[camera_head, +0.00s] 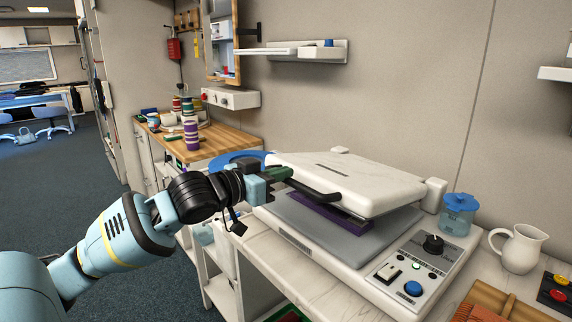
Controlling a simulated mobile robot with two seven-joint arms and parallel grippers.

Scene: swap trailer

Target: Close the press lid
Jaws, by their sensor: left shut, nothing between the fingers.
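The press (345,255) stands on the counter, a flat grey bed with a white lid (350,179) above it. The lid is low but tilted, with a gap between it and the bed at the front. A purple slab (330,214) shows in that gap. The lid's dark handle (314,190) sticks out at the front left. My left gripper (284,174) is shut at the handle's left end, with nothing seen between its fingers. Whether it touches the handle or lid is hard to tell. My right gripper is not in view.
A control panel (424,263) with a black knob and a blue button is on the press's right. A blue-lidded jar (458,214) and a white pitcher (519,248) stand beside it. A wooden bench (226,143) with spools is behind my left arm.

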